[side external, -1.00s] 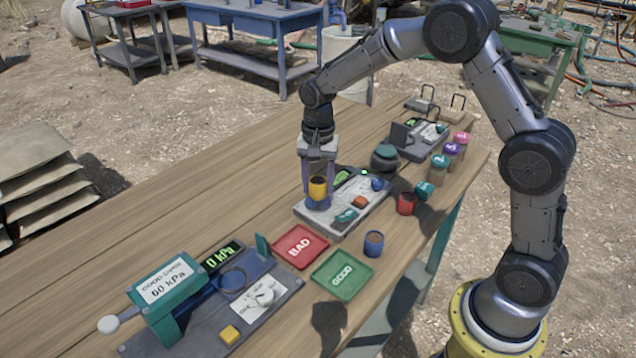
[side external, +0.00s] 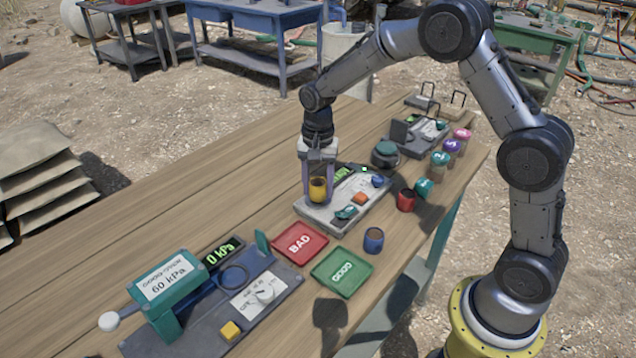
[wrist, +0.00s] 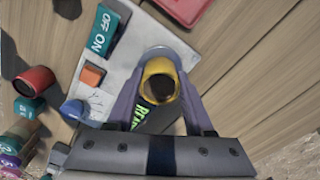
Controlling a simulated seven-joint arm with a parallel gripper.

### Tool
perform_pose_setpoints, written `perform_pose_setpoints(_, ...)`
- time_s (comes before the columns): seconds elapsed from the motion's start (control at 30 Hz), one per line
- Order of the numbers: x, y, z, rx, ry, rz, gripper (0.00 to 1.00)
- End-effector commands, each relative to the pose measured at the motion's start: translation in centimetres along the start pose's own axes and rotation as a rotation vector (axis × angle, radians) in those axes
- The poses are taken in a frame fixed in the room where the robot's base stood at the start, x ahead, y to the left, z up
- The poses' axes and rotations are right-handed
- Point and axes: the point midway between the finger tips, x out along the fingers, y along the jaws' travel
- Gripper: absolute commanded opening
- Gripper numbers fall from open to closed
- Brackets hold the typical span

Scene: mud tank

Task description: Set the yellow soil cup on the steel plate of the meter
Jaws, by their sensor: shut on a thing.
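The yellow soil cup (side external: 318,190) is upright, with dark soil inside; it also shows in the wrist view (wrist: 160,70). My gripper (side external: 318,194) is shut on it, one purple finger at each side (wrist: 160,88). The meter (side external: 350,207) is a pale grey box with a green-lit display, an orange button and a teal OFF/ON switch (wrist: 103,30). The cup is low over the meter's near left end. A thin silvery rim of the steel plate (wrist: 158,49) shows just past the cup in the wrist view. The cup hides the rest, and I cannot tell whether they touch.
A red BAD tray (side external: 300,229) and a green GOOD tray (side external: 342,285) lie nearer the front. A blue cup (side external: 373,240) and a red cup (side external: 406,200) stand to the right. A press (side external: 165,290) reading 0 kPa is at the front left. The left table side is clear.

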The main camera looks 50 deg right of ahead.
Motion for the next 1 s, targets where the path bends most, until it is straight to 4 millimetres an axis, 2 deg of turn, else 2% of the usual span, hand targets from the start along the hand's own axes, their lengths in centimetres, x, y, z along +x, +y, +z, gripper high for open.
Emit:
perform_pose_setpoints(0.4, 0.78, 0.01, 0.0, 0.0, 0.0, 0.0, 0.0)
perform_pose_setpoints(0.43, 0.77, 0.0, 0.0, 0.0, 0.0, 0.0, 0.56)
perform_pose_setpoints(0.6, 0.75, 0.0, 0.0, 0.0, 0.0, 0.0, 0.87)
perform_pose_setpoints(0.8, 0.75, 0.0, 0.0, 0.0, 0.0, 0.0, 0.88)
perform_pose_setpoints(0.83, 0.77, 0.02, 0.01, 0.0, 0.0, 0.0, 0.89)
perform_pose_setpoints(0.9, 0.77, 0.01, 0.01, 0.0, 0.0, 0.0, 1.0)
perform_pose_setpoints(1.0, 0.77, 0.01, 0.01, 0.0, 0.0, 0.0, 1.0)
